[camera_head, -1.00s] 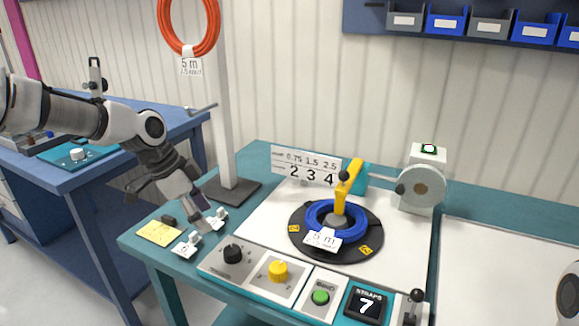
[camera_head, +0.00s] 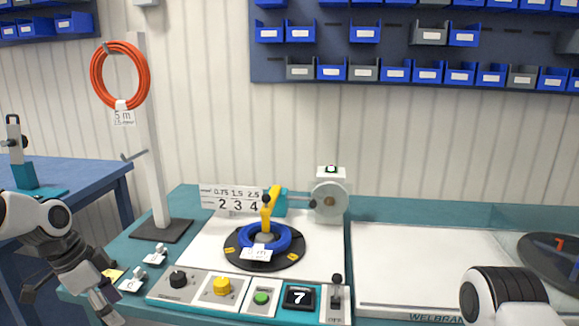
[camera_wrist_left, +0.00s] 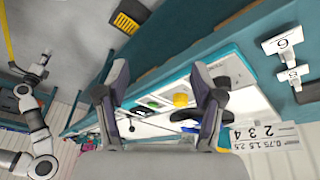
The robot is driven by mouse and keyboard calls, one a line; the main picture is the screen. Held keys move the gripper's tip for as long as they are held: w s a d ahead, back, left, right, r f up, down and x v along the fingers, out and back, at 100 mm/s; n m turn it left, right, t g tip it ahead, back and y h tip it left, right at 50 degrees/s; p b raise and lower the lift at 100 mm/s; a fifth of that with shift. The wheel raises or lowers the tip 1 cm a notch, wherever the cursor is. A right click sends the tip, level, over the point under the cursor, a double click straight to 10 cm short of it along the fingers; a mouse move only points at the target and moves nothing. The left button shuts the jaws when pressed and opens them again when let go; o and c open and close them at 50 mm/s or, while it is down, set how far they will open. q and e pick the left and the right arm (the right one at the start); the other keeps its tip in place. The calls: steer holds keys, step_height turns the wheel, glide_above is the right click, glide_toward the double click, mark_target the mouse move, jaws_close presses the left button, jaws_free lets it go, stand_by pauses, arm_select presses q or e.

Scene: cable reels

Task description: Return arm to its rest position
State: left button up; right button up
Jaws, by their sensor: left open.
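My left arm comes in at the lower left of the head view. Its gripper (camera_head: 106,306) hangs beside the left front corner of the teal bench (camera_head: 125,245). In the left wrist view the left gripper (camera_wrist_left: 163,100) has its two fingers spread wide with nothing between them. The bench panel and a yellow knob (camera_wrist_left: 181,100) show beyond the fingers. Part of my right arm (camera_head: 500,298) shows at the lower right of the head view; its gripper is out of the picture.
A blue cable coil (camera_head: 283,238) lies on a black turntable (camera_head: 238,260). Two small white pieces (camera_head: 133,281) stand near the bench's left edge. An orange coil (camera_head: 97,82) hangs on a white post (camera_head: 152,150). A pale tray (camera_head: 430,265) at right is clear.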

arm_select(q)
steer(key=s+d+f+g+y+p, duration=0.1)
steer(key=s+d+f+g, duration=0.2)
steer(key=s+f, duration=0.35)
steer(key=s+d+f+g+y+p, duration=0.1)
steer(key=s+d+f+g+p, duration=0.2)
steer(key=f, duration=0.7)
steer(key=s+d+f+n, duration=0.2)
steer(key=s+f, duration=0.2)
steer(key=s, duration=0.3)
steer(key=s+d+f+n+y+p, duration=0.1)
steer(key=s+d+f+n, duration=0.2)
steer(key=s, duration=0.4)
steer(key=s+d+f+n, duration=0.1)
steer(key=s+d+f, duration=0.1)
steer(key=s+f, duration=0.4)
steer(key=w+n+t, duration=0.3)
steer(key=w+r+n+t, duration=0.1)
steer(key=w+n, duration=0.1)
steer(key=shift+w+a, duration=0.1)
steer(key=shift+a, duration=0.25)
arm_select(e)
steer(key=r, duration=0.5)
steer(key=shift+w, duration=0.25)
